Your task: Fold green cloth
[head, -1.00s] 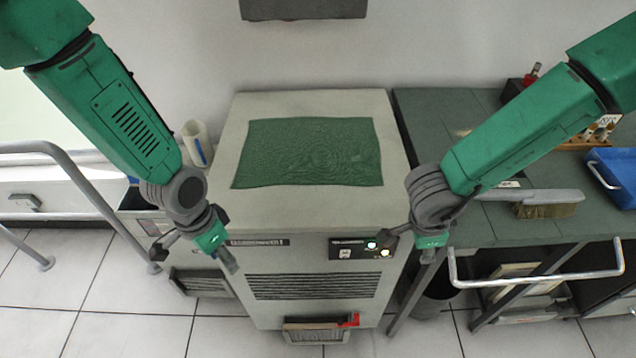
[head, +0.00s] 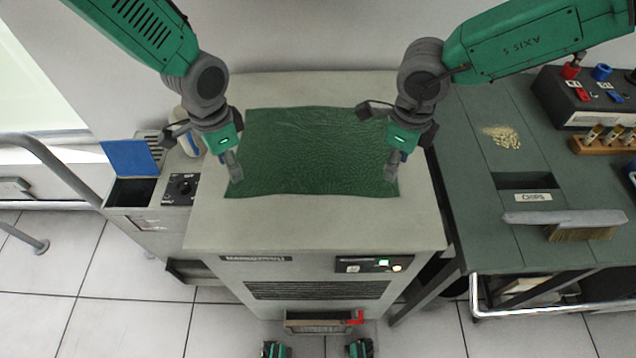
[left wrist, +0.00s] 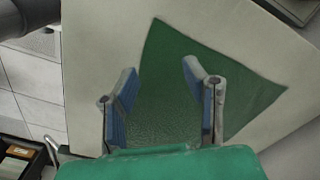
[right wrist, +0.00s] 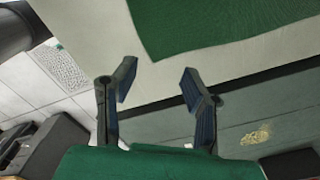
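The green cloth (head: 312,150) lies flat and spread out on the top of a grey machine cabinet (head: 320,222). My left gripper (head: 234,180) is over the cloth's near left corner in the head view. In the left wrist view it is open (left wrist: 162,80), with cloth showing between and beyond its fingers. My right gripper (head: 391,174) is at the cloth's right edge, by the near right corner. In the right wrist view it is open and empty (right wrist: 158,82), with the cloth (right wrist: 205,22) beyond its fingertips. I cannot tell whether either gripper touches the cloth.
A dark green bench (head: 490,240) stands to the right with a brush (head: 575,222), chips (head: 500,137) and a control box (head: 590,100). A lower unit with a blue lid (head: 130,157) is at the left. The cabinet top around the cloth is bare.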

